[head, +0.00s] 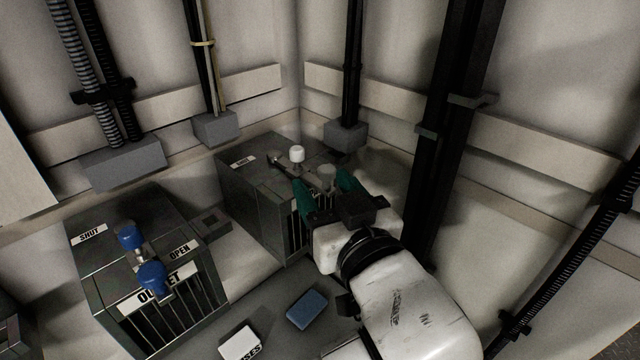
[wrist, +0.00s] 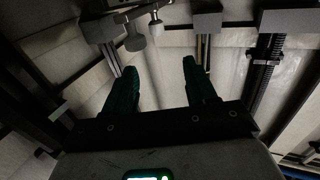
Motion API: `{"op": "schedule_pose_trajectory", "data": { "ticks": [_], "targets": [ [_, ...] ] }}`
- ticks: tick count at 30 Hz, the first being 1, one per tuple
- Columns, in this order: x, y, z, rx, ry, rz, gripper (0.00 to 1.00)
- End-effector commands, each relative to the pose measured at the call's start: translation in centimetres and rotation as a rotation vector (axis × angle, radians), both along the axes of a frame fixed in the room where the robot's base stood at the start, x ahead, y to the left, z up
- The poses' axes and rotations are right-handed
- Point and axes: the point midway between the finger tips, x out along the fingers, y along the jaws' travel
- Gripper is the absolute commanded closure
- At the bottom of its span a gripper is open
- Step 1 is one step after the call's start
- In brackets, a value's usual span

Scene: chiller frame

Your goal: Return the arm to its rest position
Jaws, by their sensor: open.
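My gripper (head: 322,190) has green fingers and is at the end of my white arm, at the middle of the head view. Its fingers are spread in front of the far dark metal box (head: 257,198), near the white knob (head: 297,154) and a greyish knob (head: 326,176) on its top. In the wrist view the two green fingers of my gripper (wrist: 160,88) stand apart with nothing between them. The knobs show beyond the fingertips there, at the top. I cannot tell whether a finger touches the box.
A dark box marked OUTLET (head: 185,325) with blue knobs (head: 130,236) stands at the left. A blue block (head: 307,309) and a white labelled block (head: 240,344) lie on the grey surface (head: 275,325). Black vertical pipes (head: 440,130) rise close right of my arm.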

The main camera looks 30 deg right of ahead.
Motion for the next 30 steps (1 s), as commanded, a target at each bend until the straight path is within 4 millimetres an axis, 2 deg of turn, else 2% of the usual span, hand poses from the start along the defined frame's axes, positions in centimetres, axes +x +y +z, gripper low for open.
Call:
{"op": "schedule_pose_trajectory", "data": {
  "ticks": [7, 8, 11, 14, 16, 18, 20, 21, 24, 27, 30],
  "targets": [
    [0.0, -0.1, -0.3, -0.001, 0.009, -0.002, 0.44],
    [0.0, -0.2, -0.7, -0.002, 0.02, -0.004, 0.44],
    [0.0, -1.2, -3.5, -0.008, 0.108, -0.016, 0.44],
    [-0.7, -2.8, -8.8, -0.017, 0.272, -0.034, 0.44],
    [-1.9, -4.2, -13.2, -0.023, 0.415, -0.047, 0.44],
    [-3.6, -5.5, -17.7, -0.023, 0.562, -0.054, 0.44],
    [-5.5, -6.5, -21.2, -0.022, 0.686, -0.056, 0.44],
    [-7.0, -7.1, -23.6, -0.018, 0.771, -0.057, 0.44],
    [-11.4, -8.3, -28.8, -0.003, 0.977, -0.048, 0.44],
    [-16.0, -9.0, -33.0, 0.022, 1.164, -0.031, 0.44],
    [-20.2, -9.3, -35.9, 0.049, 1.314, -0.007, 0.44]
  ]
}}
